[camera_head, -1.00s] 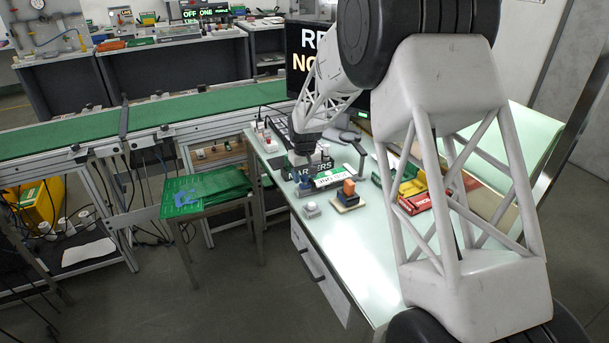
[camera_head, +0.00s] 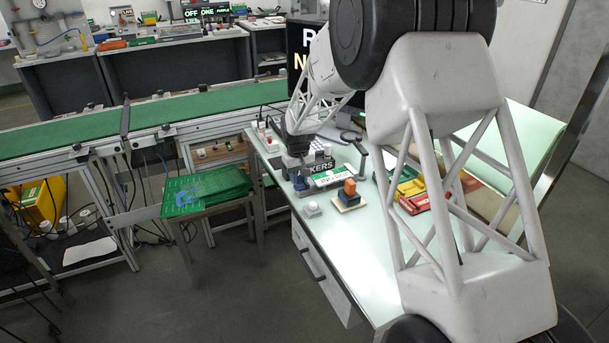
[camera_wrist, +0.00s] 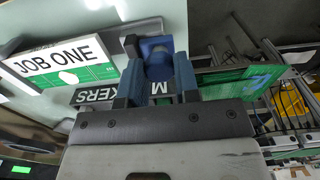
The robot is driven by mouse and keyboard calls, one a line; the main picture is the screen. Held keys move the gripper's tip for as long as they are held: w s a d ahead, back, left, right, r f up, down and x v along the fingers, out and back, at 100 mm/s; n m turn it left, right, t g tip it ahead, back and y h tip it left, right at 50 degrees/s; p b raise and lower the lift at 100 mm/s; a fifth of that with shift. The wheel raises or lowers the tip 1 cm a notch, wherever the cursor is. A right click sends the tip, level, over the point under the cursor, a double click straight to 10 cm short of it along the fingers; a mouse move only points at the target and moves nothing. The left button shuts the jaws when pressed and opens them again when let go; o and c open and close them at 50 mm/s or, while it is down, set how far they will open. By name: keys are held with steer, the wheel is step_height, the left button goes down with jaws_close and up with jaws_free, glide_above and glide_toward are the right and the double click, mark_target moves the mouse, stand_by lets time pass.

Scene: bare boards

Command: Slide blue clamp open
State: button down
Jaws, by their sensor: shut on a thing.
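The blue clamp (camera_wrist: 157,60) shows in the wrist view as a blue block between the two blue-grey fingers of my gripper (camera_wrist: 157,72). The fingers are shut on it from both sides. A dark bar sticks out past its top. In the head view my gripper (camera_head: 297,168) is low at the left edge of the pale table, just left of a dark "MARKERS" sign, and the clamp is too small and covered to make out there.
A white-and-green "JOB ONE" card (camera_wrist: 66,63) lies close to the gripper. Red and yellow bins (camera_head: 410,192) are to the right.

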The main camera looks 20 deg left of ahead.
steer(key=shift+s+a, duration=0.2)
steer(key=c, duration=0.8)
jaws_free()
steer(key=shift+c, duration=0.2)
steer(key=shift+r, duration=0.2)
steer(key=shift+r, duration=3.75)
